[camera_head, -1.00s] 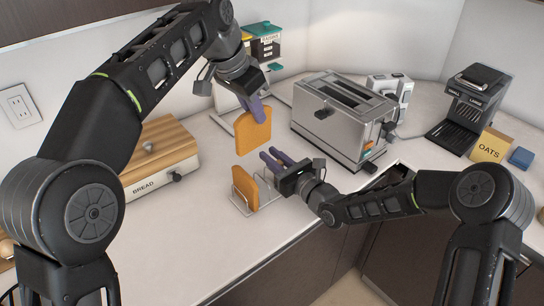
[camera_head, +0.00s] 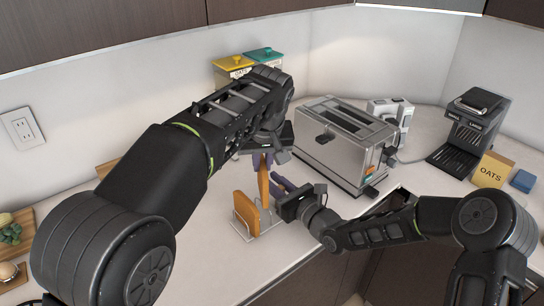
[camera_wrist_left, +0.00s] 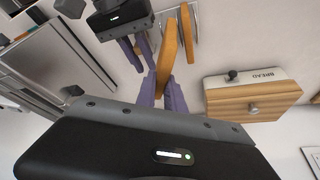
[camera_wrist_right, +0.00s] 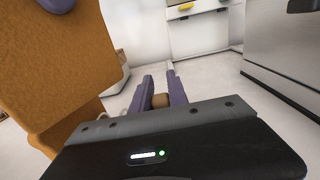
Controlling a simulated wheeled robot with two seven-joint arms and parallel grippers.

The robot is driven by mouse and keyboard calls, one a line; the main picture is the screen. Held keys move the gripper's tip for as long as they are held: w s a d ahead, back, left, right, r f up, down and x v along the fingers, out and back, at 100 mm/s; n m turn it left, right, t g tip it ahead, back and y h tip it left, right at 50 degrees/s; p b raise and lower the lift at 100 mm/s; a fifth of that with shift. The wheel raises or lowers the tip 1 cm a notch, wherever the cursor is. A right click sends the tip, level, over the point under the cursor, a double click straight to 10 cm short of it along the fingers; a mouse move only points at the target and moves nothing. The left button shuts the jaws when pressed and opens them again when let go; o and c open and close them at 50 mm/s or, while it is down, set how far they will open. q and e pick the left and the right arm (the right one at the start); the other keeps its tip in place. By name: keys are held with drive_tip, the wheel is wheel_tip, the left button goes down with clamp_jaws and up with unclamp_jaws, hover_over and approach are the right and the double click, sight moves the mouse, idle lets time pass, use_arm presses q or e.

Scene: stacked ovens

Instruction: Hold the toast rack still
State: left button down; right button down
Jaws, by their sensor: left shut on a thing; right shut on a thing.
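The wire toast rack (camera_head: 240,226) stands on the counter at the lower middle of the head view, with one toast slice (camera_head: 246,212) upright in it. My left gripper (camera_head: 264,158) is shut on another toast slice (camera_head: 263,182), which is upright over the rack's right part. Whether that slice touches the rack I cannot tell. The left wrist view shows the held slice (camera_wrist_left: 168,60) beside the racked one (camera_wrist_left: 187,35). My right gripper (camera_head: 281,186) is low at the rack's right end. In the right wrist view its fingers close on a small brown piece (camera_wrist_right: 160,100), apparently part of the rack.
The toaster (camera_head: 342,145) stands behind and right of my right gripper. The coffee machine (camera_head: 468,130), oats box (camera_head: 492,171) and a blue box (camera_head: 522,181) are farther right. The bread box (camera_wrist_left: 252,98) is mostly hidden behind my left arm in the head view. Canisters (camera_head: 235,70) stand at the back.

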use_arm(q)
drive_tip(key=n, duration=0.2)
drive_tip(key=a+n+y, duration=0.1)
drive_tip(key=n, duration=0.1)
drive_tip(key=n+y, duration=0.1)
drive_tip(key=shift+w+a+n+g, duration=0.3)
drive_tip(key=shift+a+n+g, duration=0.1)
drive_tip(key=shift+f, duration=0.15)
wheel_tip(320, 180, down, 7)
drive_tip(key=shift+f, duration=0.15)
idle(0.6)
drive_tip(key=c, duration=1.3)
unclamp_jaws()
drive_tip(key=shift+c, duration=0.2)
